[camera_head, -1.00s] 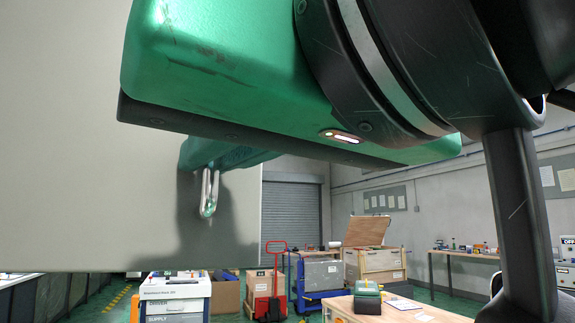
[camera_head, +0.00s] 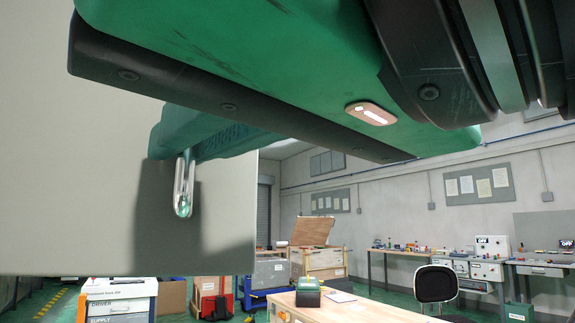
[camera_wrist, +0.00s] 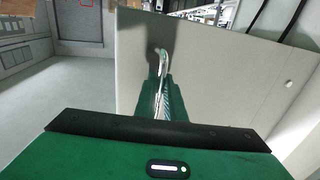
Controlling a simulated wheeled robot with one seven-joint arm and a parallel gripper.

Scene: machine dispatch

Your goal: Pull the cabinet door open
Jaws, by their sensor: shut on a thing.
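The cabinet door is a large flat pale grey panel (camera_head: 100,220) filling the left of the head view. It also fills the right of the wrist view (camera_wrist: 220,85). A shiny metal loop handle (camera_head: 183,190) stands out near the door's edge. My green gripper (camera_head: 183,155) is shut on the handle, whose lower end shows below the fingers. In the wrist view the handle (camera_wrist: 162,62) runs between the green fingers. The upper part of the handle is hidden by the gripper in the head view.
A black chair (camera_head: 436,284) is to the right. A drawer cabinet (camera_head: 120,299) stands below the door.

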